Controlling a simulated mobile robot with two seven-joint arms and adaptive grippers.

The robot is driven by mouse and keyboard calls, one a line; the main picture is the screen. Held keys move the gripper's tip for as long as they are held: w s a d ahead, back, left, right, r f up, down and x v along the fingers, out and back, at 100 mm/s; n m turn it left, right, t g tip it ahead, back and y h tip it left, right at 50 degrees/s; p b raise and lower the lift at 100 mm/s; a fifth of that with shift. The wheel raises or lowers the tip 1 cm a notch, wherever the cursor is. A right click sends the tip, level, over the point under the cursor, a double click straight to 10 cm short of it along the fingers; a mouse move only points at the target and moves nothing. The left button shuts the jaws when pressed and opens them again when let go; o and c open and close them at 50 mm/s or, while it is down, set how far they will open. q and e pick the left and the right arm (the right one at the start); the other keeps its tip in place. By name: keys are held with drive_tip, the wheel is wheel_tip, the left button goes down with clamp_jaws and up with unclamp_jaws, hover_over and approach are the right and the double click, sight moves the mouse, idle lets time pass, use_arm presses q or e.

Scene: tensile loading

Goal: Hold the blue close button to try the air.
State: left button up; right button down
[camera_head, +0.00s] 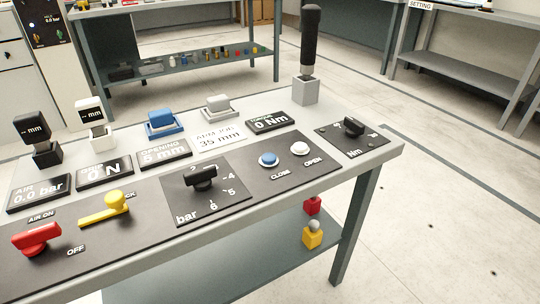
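The blue button (268,159) labelled CLOSE sits on the dark panel (245,173) of the bench. The white button (300,148) labelled OPEN is to its right. The AIR display (39,193) at the left reads 0.0 bar. The opening display (164,153) seems to read 6 mm. A red lever (36,238) lies by the AIR ON and OFF labels; its setting is hard to tell. A black knob (201,178) sits on the bar dial. Nothing touches the blue button. Neither gripper is in view.
A yellow lever (105,208) and an Nm dial knob (353,126) are on the same panel. A tall black-handled post (309,60) stands at the bench's back right. Red and yellow blocks (312,236) sit on the lower shelf. Room above the panel is clear.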

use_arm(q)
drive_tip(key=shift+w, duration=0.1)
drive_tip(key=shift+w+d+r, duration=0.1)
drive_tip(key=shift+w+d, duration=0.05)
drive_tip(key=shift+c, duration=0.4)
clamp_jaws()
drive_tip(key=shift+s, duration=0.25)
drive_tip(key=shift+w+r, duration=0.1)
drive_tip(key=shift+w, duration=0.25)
